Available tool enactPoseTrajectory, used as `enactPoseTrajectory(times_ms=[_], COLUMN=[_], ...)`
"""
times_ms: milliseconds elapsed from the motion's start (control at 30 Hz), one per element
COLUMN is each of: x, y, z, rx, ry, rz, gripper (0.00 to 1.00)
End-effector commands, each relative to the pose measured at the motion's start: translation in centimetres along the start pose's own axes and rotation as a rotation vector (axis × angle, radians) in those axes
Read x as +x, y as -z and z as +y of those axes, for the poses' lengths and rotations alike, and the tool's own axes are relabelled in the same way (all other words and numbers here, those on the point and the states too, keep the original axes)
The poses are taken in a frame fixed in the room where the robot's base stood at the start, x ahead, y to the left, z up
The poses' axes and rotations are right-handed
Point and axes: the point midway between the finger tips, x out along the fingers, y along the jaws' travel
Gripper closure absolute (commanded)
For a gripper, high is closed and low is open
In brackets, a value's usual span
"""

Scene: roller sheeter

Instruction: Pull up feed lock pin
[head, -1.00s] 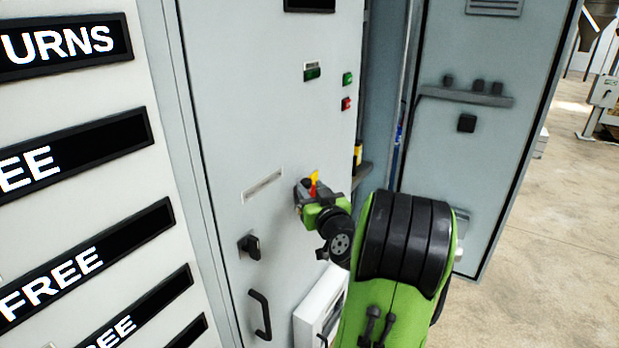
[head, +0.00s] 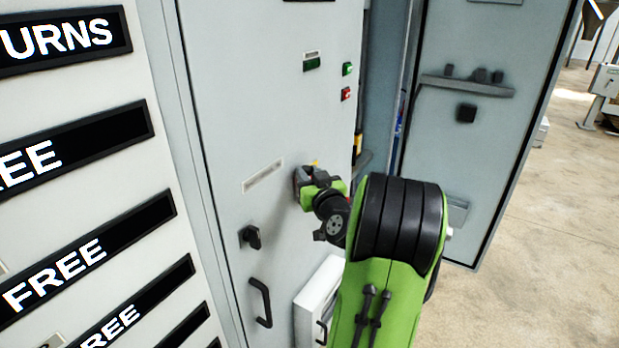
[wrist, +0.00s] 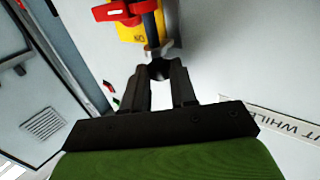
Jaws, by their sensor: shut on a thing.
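My gripper (wrist: 159,76) is shut on a small dark knob (wrist: 158,69) between its fingertips in the wrist view. A grey collar and a dark upright rod (wrist: 150,27) show just beyond the knob. Behind them is a yellow plate (wrist: 129,33) with a red part on it. I cannot tell for sure whether the knob is the feed lock pin. In the head view my gripper (head: 309,182) is at the grey cabinet front and hides what it holds. Only a bit of yellow (head: 316,163) shows above it.
A black rotary knob (head: 251,237) and a black handle (head: 261,303) are on the cabinet front, left of my arm. Green (head: 347,69) and red (head: 346,94) buttons sit above. An open cabinet door (head: 490,140) stands at right. A white box (head: 315,300) is low beside my arm.

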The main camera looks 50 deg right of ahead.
Motion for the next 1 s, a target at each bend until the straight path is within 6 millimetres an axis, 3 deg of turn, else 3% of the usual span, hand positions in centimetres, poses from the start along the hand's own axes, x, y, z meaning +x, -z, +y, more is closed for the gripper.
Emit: enactPoseTrajectory(times_ms=[33, 200, 567, 600, 633, 1000], x=[0.0, 0.0, 0.0, 0.0, 0.0, -0.8], y=[1.6, 4.4, 5.2, 5.2, 5.2, 4.8], z=[-0.1, 0.0, 0.0, 0.0, 0.0, 0.1], rx=[-0.008, -0.006, -0.002, -0.002, -0.002, -0.002], ry=[0.000, -0.002, -0.002, -0.002, -0.003, -0.005], rz=[0.008, 0.007, 0.013, 0.014, 0.014, 0.006], gripper=[1.00, 1.00, 1.00, 0.69, 0.64, 0.62])
